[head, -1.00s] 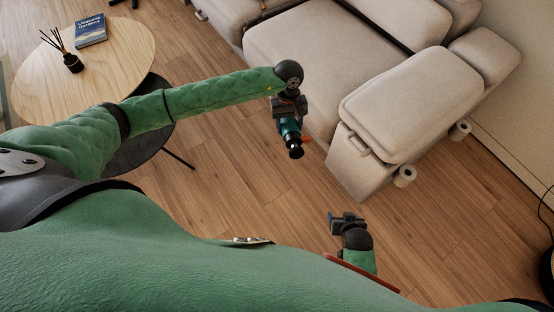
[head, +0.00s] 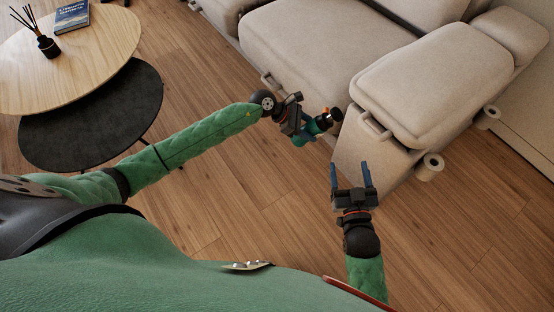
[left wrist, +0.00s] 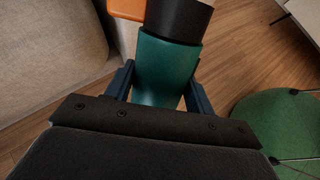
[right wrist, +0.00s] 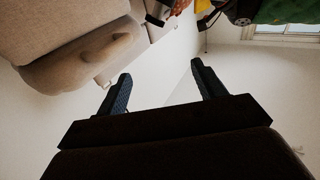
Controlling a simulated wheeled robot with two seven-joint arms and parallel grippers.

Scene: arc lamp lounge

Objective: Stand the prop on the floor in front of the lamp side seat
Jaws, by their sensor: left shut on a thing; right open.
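The prop is a teal cylinder (head: 313,127) with a black end and an orange part. My left gripper (head: 303,121) is shut around its teal body. The prop is tilted sideways, its black end toward the sofa's chunky near end block (head: 365,150), held above the floor. In the left wrist view, the teal body (left wrist: 163,70) lies between the fingers, with the orange part at the top. The beige seat (head: 310,50) is behind it; I cannot tell which seat is the lamp side one. My right gripper (head: 351,178) is open and empty below the sofa end.
The wooden floor (head: 265,205) is clear in front of the sofa. A round wooden table (head: 95,60) with a book (head: 72,17) and a diffuser (head: 47,45), and a dark lower table (head: 100,125), stand at left. A white roll (head: 429,168) sticks out at the sofa's side.

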